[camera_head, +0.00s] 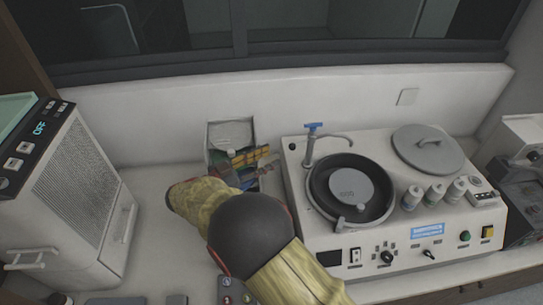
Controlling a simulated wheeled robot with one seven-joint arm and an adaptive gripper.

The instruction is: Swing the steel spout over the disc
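The steel spout (335,135) rises from a post with a blue handle (313,126) at the back left of a white bench machine (300,215). It curves to the right, and its tip appears near the back rim of the black round bowl (317,190). A light grey disc (350,183) with small lettering lies inside the bowl. My yellow arm with a dark round joint fills the lower middle, left of and in front of the bowl. I cannot make out my gripper's fingers.
A grey round lid (427,148) with a handle lies at the machine's back right. Several small bottles (434,193) stand in front of it. An open box (231,132) with colourful items stands left of the machine. A grey-white appliance (75,185) stands far left.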

